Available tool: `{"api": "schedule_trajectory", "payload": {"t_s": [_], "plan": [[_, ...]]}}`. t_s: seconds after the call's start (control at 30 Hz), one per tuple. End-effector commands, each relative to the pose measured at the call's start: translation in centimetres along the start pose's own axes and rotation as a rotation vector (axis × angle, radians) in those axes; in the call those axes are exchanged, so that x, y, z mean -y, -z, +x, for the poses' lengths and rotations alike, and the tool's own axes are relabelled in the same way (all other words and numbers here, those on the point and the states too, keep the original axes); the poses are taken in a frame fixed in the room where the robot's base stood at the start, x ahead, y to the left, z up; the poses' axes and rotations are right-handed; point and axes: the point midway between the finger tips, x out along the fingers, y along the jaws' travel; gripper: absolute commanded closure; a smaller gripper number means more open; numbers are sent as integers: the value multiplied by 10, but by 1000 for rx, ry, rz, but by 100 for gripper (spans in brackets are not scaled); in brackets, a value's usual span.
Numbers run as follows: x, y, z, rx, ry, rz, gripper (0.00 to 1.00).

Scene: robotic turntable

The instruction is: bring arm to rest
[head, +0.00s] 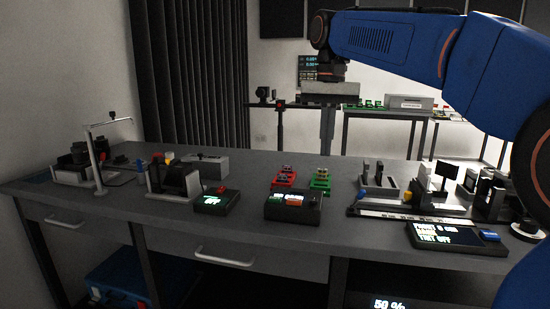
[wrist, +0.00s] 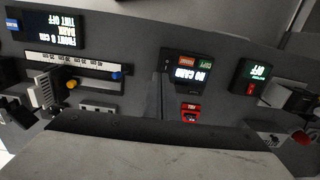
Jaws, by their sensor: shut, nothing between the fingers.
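My blue arm (head: 375,40) reaches in from the right in the head view. Its end hangs over the back of the grey bench, with my gripper (head: 326,152) pointing down. The fingers look closed together with nothing between them. The wide grey gripper body fills the bottom of that view and hides part of the bench.
The bench (head: 250,238) carries a control box (head: 292,208), a red tray (head: 284,180), a green tray (head: 320,184), a smaller screen box (head: 216,203) and a ruled rail with fixtures (head: 400,212) at right. A metal stand (head: 97,165) rises at left. Bare bench shows between them.

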Motion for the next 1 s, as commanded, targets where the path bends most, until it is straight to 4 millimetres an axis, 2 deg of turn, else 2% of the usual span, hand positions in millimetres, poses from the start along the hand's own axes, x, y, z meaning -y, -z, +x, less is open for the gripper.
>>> {"api": "schedule_trajectory", "payload": {"t_s": [0.1,0.27,0.47,0.67,1.0], "plan": [[-25,-21,18,-40,18,-25,100],[-56,-48,50,-96,37,-66,100],[-92,-84,96,-170,53,-116,100],[-125,-122,151,-247,60,-167,100],[-171,-185,258,-372,50,-252,100]]}}
